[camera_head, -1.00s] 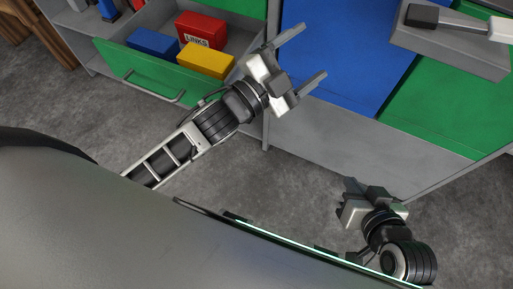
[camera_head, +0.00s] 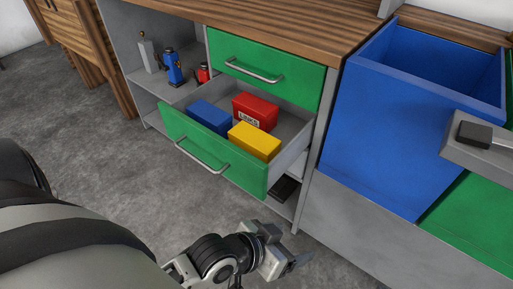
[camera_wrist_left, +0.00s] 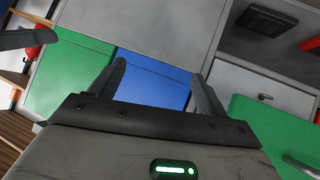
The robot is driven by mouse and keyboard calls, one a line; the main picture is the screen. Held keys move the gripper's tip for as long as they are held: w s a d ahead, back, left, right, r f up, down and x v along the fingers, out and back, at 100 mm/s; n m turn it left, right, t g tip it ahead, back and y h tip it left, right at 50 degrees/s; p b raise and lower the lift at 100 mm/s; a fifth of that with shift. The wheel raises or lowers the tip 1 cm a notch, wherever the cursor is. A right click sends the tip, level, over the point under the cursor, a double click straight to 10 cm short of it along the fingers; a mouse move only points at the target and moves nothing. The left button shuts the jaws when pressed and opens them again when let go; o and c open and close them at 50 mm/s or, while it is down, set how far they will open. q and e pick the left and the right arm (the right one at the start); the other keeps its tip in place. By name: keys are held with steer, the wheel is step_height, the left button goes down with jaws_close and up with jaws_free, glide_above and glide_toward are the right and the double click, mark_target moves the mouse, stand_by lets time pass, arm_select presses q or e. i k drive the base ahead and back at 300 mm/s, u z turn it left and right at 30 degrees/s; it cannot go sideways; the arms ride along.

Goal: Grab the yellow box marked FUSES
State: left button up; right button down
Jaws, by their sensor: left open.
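The yellow box (camera_head: 254,142) lies in the open green drawer (camera_head: 212,150), near the drawer's right side. No FUSES marking shows on the faces I see. A red box marked LINKS (camera_head: 255,111) is just behind it, and a blue box (camera_head: 209,117) is to its left. My left gripper (camera_head: 287,264) is below and in front of the drawer in the head view, apart from the boxes. In the left wrist view, my left gripper (camera_wrist_left: 158,72) has its fingers spread with nothing between them. The yellow box is not seen there. My right gripper is out of view.
A shut green drawer (camera_head: 266,71) and a wooden top (camera_head: 290,28) are above the open drawer. A large blue bin (camera_head: 405,120) stands to the right. A shelf on the left holds small blue and red items. Grey floor (camera_head: 90,140) is clear at the left.

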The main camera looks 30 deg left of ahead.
mark_target(264, 146)
steer(key=k, duration=0.95)
steer(key=u, duration=1)
